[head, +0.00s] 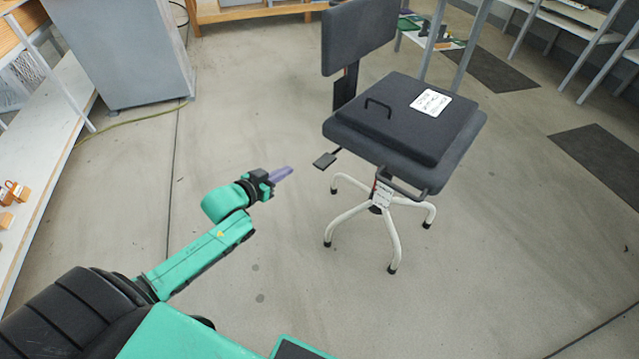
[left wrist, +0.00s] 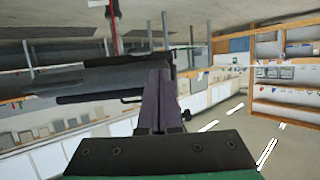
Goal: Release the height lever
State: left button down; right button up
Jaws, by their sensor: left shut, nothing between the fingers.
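The office chair (head: 455,145) has a dark seat, a backrest (head: 358,38) and white legs. Its height lever (head: 325,160), a short stalk with a flat black paddle, sticks out at the left under the seat. My left gripper (head: 291,171) points at the lever from the left, its purple fingers shut and empty. In the head view a small gap separates the fingertips from the paddle. In the left wrist view the shut fingers (left wrist: 162,75) stand in front of a dark slab that looks like the seat (left wrist: 85,78); I cannot make out the lever there. My right gripper is not in view.
A black pad with a handle and a white label (head: 430,102) lies on the seat. A second handle (head: 402,186) sits at the seat's front edge. A grey cabinet (head: 130,55) and a white shelf (head: 55,150) stand at the left. The floor around the chair is clear.

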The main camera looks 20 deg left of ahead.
pick_arm(q)
jog(key=shift+m+t+h, duration=0.4)
jog(key=shift+m+h, duration=0.1)
jog(key=shift+h, duration=0.3)
jog(key=d+r, duration=0.3)
jog(key=r, duration=0.1)
jog(key=shift+w+d, duration=0.25)
jog(key=shift+w, duration=0.1)
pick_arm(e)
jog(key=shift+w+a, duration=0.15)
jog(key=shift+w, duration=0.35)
pick_arm(q)
jog(key=shift+b, duration=0.3)
jog(key=b, duration=0.3)
send_over(320, 166)
jog(key=shift+s+a+f, duration=0.1)
jog(key=shift+f, duration=0.55)
jog(key=shift+s+a+f, duration=0.1)
jog(key=shift+f, duration=0.5)
jog(key=f, duration=0.1)
jog(key=f+b, duration=0.1)
jog(key=f, duration=0.1)
jog(key=shift+w+d+f, duration=0.15)
jog(key=shift+w+f, duration=0.1)
jog(key=shift+f, duration=0.2)
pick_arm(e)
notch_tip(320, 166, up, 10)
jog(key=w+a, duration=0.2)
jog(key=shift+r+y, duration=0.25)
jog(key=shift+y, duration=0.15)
